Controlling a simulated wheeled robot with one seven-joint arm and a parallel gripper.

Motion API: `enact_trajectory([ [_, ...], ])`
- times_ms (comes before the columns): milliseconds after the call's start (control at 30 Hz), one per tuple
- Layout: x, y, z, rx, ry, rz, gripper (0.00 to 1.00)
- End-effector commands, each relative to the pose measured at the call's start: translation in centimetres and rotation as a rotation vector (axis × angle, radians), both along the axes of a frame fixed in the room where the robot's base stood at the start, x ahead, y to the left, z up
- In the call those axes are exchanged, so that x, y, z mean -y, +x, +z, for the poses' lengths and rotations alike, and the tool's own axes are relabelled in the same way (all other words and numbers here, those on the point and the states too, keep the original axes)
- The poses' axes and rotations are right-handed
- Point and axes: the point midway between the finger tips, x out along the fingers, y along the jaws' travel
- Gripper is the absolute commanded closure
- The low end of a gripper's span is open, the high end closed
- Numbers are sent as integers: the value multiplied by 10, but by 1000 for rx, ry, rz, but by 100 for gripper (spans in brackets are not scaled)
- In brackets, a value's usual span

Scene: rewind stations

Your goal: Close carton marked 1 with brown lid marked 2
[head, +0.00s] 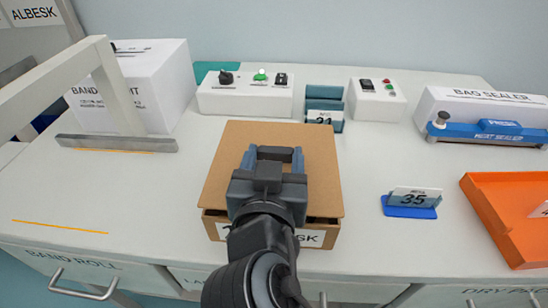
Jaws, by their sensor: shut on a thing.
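The brown lid (318,160) is a flat square board above the carton (212,225), roughly lined up with it. The carton's front wall shows below the lid's front edge, with a white label partly hidden by my arm. My gripper (273,154) is over the middle of the lid, shut on its dark grip. The carton's inside is covered, and no number 2 is readable on the lid.
Behind stand a white control box (245,100), a blue-grey holder (324,100) marked 21 and a smaller switch box (377,98). To the right are a blue stand (409,212) with card 35, an orange tray (490,225) and the bag sealer (485,110). The left tabletop has free room.

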Motion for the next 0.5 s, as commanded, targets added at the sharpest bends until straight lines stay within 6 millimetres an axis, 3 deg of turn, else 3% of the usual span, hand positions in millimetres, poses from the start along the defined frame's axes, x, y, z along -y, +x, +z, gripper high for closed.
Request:
enact_trajectory([
  [500,0,0,-3,0,0,0,67],
])
